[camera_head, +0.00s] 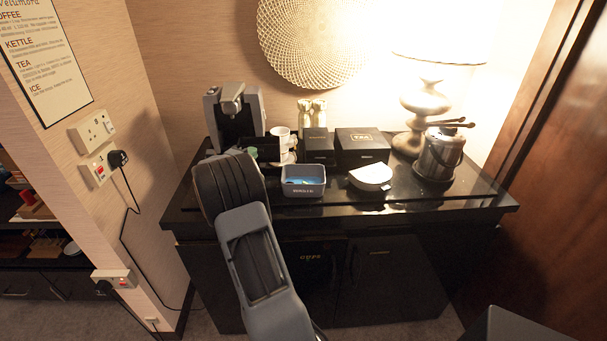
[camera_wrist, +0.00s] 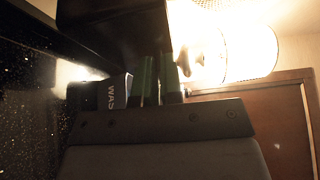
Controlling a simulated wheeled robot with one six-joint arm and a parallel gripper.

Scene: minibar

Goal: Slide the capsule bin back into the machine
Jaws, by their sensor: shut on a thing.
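The coffee machine (camera_head: 238,108), grey and black, stands upright at the back left of the dark cabinet top. My gripper (camera_head: 252,152) is in front of its lower part, mostly hidden by my arm; a bit of green finger shows. In the wrist view my gripper (camera_wrist: 161,82) has its two green fingers close together, shut on a dark box-like thing that seems to be the capsule bin (camera_wrist: 115,28). In the head view a dark piece of the bin (camera_head: 268,149) shows beside the fingers. The machine's bin opening is hidden, and I cannot tell whether the bin touches the machine.
A grey labelled tub (camera_head: 303,188) with blue contents stands right of my arm; it seems to show in the wrist view (camera_wrist: 116,92). A white cup (camera_head: 280,134) is close right of the machine. Dark boxes (camera_head: 361,148), a white half-round thing (camera_head: 371,176), an ice bucket (camera_head: 438,155) and a lamp (camera_head: 424,103) stand further right.

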